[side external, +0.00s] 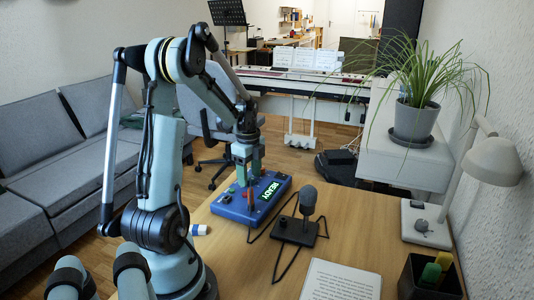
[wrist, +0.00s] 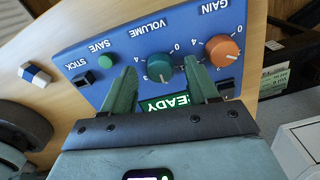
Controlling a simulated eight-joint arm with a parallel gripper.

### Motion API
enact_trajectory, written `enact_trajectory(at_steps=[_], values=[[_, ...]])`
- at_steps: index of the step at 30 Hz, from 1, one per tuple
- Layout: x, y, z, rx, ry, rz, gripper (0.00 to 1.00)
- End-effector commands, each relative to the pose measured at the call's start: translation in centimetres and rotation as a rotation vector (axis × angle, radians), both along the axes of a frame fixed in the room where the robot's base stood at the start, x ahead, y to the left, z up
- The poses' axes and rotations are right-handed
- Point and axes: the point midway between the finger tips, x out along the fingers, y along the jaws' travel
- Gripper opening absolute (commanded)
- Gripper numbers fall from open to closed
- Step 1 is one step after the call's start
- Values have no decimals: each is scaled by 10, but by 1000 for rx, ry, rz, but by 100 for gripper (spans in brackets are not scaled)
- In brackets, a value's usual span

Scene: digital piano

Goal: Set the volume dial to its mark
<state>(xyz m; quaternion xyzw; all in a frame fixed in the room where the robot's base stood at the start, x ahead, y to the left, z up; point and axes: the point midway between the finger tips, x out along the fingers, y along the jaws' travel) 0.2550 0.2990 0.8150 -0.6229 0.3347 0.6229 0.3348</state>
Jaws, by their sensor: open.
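The volume dial is a teal knob (wrist: 159,69) on the blue control box (wrist: 95,52), under the printed word VOLUME in the wrist view. Printed scale numbers surround it, partly covered by my fingers. My gripper (wrist: 160,80) is open, with one green finger on each side of the knob. I cannot tell whether the fingers touch it. In the side view the box (side external: 232,209) lies on the wooden desk, and my gripper (side external: 248,182) points down over it, hiding the knob. A green READY display (side external: 270,191) is lit on the box.
The box also has an orange GAIN knob (wrist: 221,50), a green SAVE button (wrist: 105,62) and a black STICK (wrist: 82,79).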

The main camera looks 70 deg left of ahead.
Motion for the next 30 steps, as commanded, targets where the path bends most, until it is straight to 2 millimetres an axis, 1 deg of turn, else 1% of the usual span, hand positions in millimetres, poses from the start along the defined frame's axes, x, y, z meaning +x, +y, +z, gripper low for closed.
enact_trajectory(at_steps=[4, 11, 12, 20, 21, 23, 30], values=[[0, 0, -6, 0, 0, 0, 59], [0, 0, -6, 0, 0, 0, 59], [0, 0, -6, 0, 0, 0, 57], [0, 0, -6, 0, 0, 0, 18], [0, 0, -6, 0, 0, 0, 11], [0, 0, -6, 0, 0, 0, 3], [0, 0, -6, 0, 0, 21, 3]])
